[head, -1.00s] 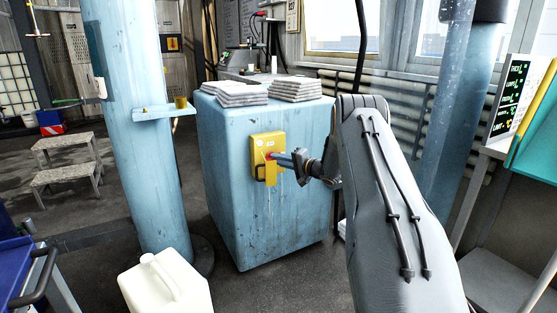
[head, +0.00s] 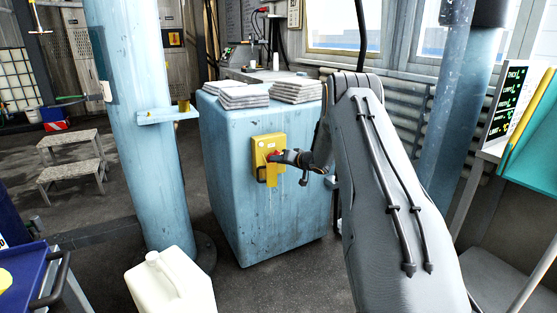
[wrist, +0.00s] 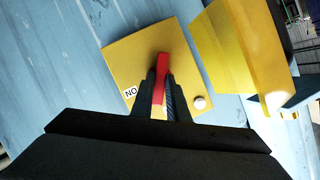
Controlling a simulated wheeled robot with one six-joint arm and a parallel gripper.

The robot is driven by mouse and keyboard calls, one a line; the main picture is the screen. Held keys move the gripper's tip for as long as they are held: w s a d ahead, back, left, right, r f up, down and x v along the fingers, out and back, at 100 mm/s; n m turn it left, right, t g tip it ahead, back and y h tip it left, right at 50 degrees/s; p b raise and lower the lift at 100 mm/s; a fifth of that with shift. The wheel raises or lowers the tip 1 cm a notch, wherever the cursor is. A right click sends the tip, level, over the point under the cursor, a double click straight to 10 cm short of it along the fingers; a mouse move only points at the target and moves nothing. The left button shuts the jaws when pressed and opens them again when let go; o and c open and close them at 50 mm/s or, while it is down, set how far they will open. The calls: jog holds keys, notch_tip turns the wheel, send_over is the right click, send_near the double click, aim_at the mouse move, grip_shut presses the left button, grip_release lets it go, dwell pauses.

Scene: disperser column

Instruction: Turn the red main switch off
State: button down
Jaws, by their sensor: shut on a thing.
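The red main switch (wrist: 161,78) is a narrow red handle on a yellow plate (wrist: 140,60) in the wrist view. In the head view the yellow switch box (head: 268,143) is on the front of a light blue cabinet (head: 235,190). My gripper (wrist: 161,92) is at the switch with its two dark fingers on either side of the red handle, shut on it. In the head view my gripper (head: 282,157) reaches the box from the right and covers most of the red.
A yellow flap (wrist: 240,50) stands out beside the switch plate, close to my gripper. White stacked sacks (head: 297,91) lie on the cabinet. A blue column (head: 150,130) stands left, with a white canister (head: 170,285) in front. A display panel (head: 508,100) is at right.

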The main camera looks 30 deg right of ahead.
dwell(0.4)
jog(key=c, duration=1.7)
grip_release()
jog(key=shift+s, duration=0.1)
jog(key=shift+p+v, duration=0.35)
jog(key=shift+v, duration=3.45)
jog(key=shift+a+r, duration=0.1)
